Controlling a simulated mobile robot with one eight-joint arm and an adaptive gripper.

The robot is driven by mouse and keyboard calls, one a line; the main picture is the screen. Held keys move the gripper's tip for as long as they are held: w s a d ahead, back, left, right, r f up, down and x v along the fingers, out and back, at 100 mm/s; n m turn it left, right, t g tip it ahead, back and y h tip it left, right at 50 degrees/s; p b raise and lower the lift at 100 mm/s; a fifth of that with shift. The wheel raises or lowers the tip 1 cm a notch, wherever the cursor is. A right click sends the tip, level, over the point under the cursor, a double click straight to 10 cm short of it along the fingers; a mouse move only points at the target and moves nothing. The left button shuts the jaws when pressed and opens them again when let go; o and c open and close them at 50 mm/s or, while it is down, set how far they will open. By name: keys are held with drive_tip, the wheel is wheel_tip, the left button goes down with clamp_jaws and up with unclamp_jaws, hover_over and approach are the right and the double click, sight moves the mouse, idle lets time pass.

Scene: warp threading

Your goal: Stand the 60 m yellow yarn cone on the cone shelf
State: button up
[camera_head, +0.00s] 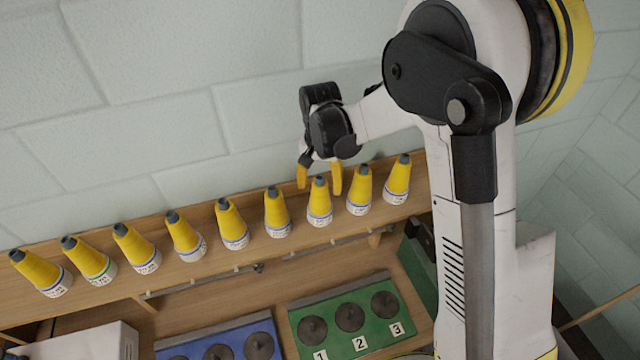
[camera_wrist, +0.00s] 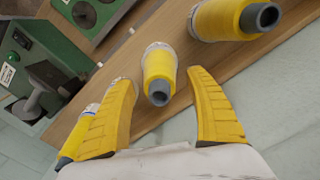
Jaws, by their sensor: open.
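Several yellow yarn cones with grey tips and white base labels stand in a row on the wooden cone shelf (camera_head: 300,247). The label print is too small to tell which is the 60 m cone. My gripper (camera_head: 319,190) is open above the right part of the row, its yellow fingers pointing down around the top of one cone (camera_head: 319,203). In the wrist view, that upright cone (camera_wrist: 158,70) shows between the open fingertips (camera_wrist: 162,80); I cannot tell whether they touch it. A neighbouring cone (camera_wrist: 225,18) stands beyond the right finger; another is partly hidden behind the left finger.
Neighbouring cones (camera_head: 277,212) (camera_head: 359,192) stand close on both sides. A pale block wall (camera_head: 150,130) rises behind the shelf. Below are a green panel (camera_head: 335,345) numbered 1 to 3, a blue panel (camera_head: 190,345) and a white box (camera_head: 85,343).

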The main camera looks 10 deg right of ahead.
drive_tip(key=r, duration=1.2)
drive_tip(key=shift+s+d+r+p, duration=0.2)
drive_tip(key=shift+r+p, duration=0.15)
drive_tip(key=shift+r, duration=0.05)
drive_tip(key=s+d+r+n+t, duration=0.2)
drive_tip(key=s+d+r+t, duration=0.1)
drive_tip(key=s+d+r, duration=0.5)
drive_tip(key=s+d+f+n+t, duration=0.1)
drive_tip(key=s+d+f+t, duration=0.1)
drive_tip(key=s, duration=1)
drive_tip(key=shift+s+d+f+n+t, duration=0.35)
drive_tip(key=shift+d+t, duration=0.3)
drive_tip(key=shift+t, duration=0.45)
drive_tip(key=shift+w+r, duration=0.1)
wheel_tip(320, 180, down, 22)
drive_tip(key=b, duration=2.2)
